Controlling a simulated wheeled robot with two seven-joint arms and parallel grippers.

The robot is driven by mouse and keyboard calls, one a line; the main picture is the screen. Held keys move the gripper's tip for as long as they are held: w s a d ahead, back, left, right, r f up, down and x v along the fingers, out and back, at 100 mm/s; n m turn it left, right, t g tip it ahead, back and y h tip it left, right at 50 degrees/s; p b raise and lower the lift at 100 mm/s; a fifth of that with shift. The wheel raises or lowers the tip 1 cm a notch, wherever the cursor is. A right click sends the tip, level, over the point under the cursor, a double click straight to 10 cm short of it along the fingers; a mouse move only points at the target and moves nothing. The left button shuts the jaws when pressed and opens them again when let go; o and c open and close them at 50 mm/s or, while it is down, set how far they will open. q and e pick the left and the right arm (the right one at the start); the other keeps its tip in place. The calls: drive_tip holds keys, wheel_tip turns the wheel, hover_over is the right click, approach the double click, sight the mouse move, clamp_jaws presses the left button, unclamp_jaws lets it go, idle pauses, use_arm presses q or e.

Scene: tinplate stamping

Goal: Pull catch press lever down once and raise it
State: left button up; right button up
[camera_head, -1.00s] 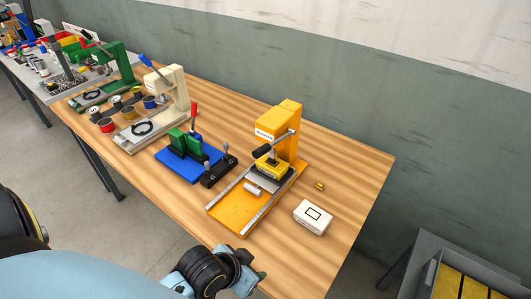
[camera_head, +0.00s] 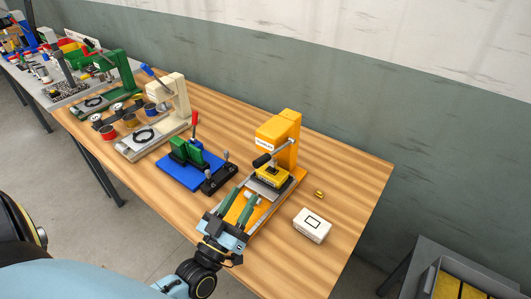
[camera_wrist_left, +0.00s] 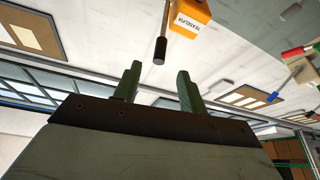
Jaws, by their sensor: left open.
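The orange press (camera_head: 289,148) stands toward the right end of the wooden table. Its lever ends in a black grip (camera_head: 262,160) that points to the left front of the press head; the grip also shows in the left wrist view (camera_wrist_left: 160,49), hanging beside the orange head (camera_wrist_left: 190,14). A yellow block (camera_head: 270,175) sits under the head. My left gripper (camera_head: 237,194) is open and empty in front of the press, over its base, with the green fingers pointing toward the lever. In the wrist view, the grip lies beyond the fingertips (camera_wrist_left: 159,70), apart from them.
A blue fixture with green clamp (camera_head: 187,155) and a black stand (camera_head: 220,179) are close on the left. A cream press (camera_head: 175,95) stands further left. A white box (camera_head: 312,225) and small brass part (camera_head: 319,194) lie right. The table's right end is clear.

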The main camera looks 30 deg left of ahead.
sight(266, 154)
use_arm(q)
drive_tip(key=p+x, duration=0.2)
drive_tip(key=x, duration=1.1)
drive_tip(key=shift+w+a+r, duration=0.1)
drive_tip(key=shift+a+r, duration=0.05)
drive_tip(key=shift+r, duration=0.1)
drive_tip(key=c, duration=0.9)
